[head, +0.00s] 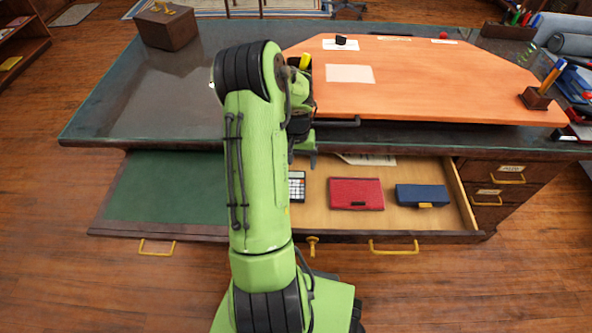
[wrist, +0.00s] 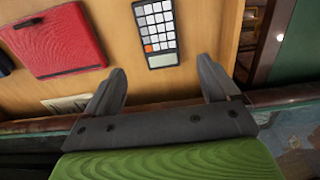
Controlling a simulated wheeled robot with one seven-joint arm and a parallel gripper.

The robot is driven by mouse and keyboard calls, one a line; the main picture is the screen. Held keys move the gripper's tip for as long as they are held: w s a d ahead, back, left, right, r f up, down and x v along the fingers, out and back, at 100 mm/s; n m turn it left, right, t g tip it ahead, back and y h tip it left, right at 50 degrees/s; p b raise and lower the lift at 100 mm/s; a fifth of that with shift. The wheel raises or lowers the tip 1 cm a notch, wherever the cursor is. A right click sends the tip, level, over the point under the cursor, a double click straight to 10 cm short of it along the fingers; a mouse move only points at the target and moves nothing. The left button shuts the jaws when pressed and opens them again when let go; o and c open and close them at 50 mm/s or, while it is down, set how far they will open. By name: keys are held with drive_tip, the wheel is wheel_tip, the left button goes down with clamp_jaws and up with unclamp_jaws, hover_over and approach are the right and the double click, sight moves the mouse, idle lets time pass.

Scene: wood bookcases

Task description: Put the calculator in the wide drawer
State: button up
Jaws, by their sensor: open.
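The calculator (head: 297,186), dark with pale keys and one orange key, lies flat on the wooden floor of the open wide drawer (head: 420,172). My arm partly hides it in the head view. In the wrist view the calculator (wrist: 156,32) is ahead of and between my fingertips. My gripper (head: 303,158) is open and empty above the rear of the drawer, apart from the calculator; its spread fingers also show in the wrist view (wrist: 162,72).
A red case (head: 356,194) and a blue box (head: 422,195) lie right of the calculator in the drawer. A green pull-out panel (head: 165,185) is at left. The orange board (head: 430,80) and desk edge overhang behind. A wooden box (head: 166,27) stands at the back left.

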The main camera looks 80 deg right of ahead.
wheel_tip(320, 180, up, 4)
drive_tip(key=shift+f, duration=0.25)
drive_tip(key=w+a+r+n+t, duration=0.3)
drive_tip(key=w+a+r+n, duration=0.4)
drive_tip(key=w+a+r, duration=1.05)
drive_tip(key=s+a+r+n+t, duration=0.1)
drive_tip(key=s+a+n, duration=0.3)
drive_tip(key=a, duration=0.7)
drive_tip(key=s+a+r+n+t, duration=0.1)
drive_tip(key=s+a+r+n, duration=0.1)
drive_tip(key=a, duration=0.9)
drive_tip(key=shift+s+a+r+n+t, duration=0.35)
drive_tip(key=shift+s+n, duration=0.5)
drive_tip(key=shift+n, duration=0.35)
